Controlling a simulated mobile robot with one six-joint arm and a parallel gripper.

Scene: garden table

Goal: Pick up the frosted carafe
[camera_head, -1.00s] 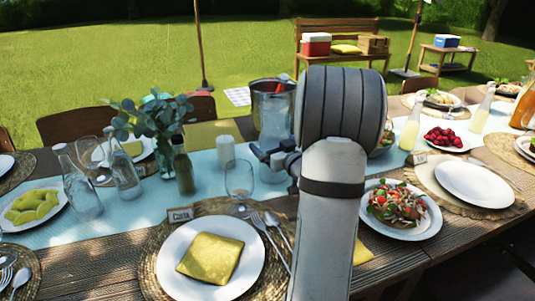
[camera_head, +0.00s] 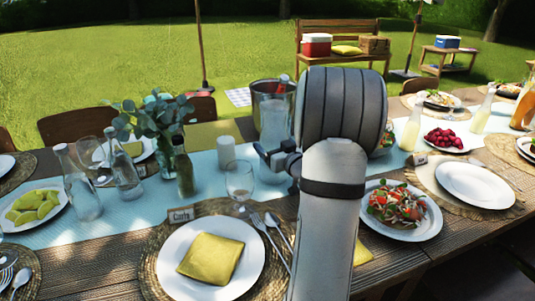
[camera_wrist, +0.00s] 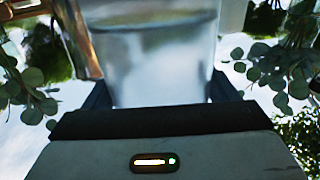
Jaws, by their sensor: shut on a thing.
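The frosted carafe (camera_head: 273,120) is a tall, pale, translucent vessel on the light blue runner, upright, just left of my arm. My gripper (camera_head: 278,160) is at its lower body. In the wrist view the carafe (camera_wrist: 155,60) fills the space between the two fingers, and my gripper (camera_wrist: 160,100) is shut on it. Its far side and part of its base are hidden. It appears to stand on the table; I cannot see a gap under it.
A metal ice bucket (camera_head: 267,86) stands right behind the carafe. A white candle (camera_head: 226,150), a wine glass (camera_head: 240,180), a dark green bottle (camera_head: 183,168) and a eucalyptus vase (camera_head: 156,125) stand to the left. A salad plate (camera_head: 412,233) is to the right of my arm.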

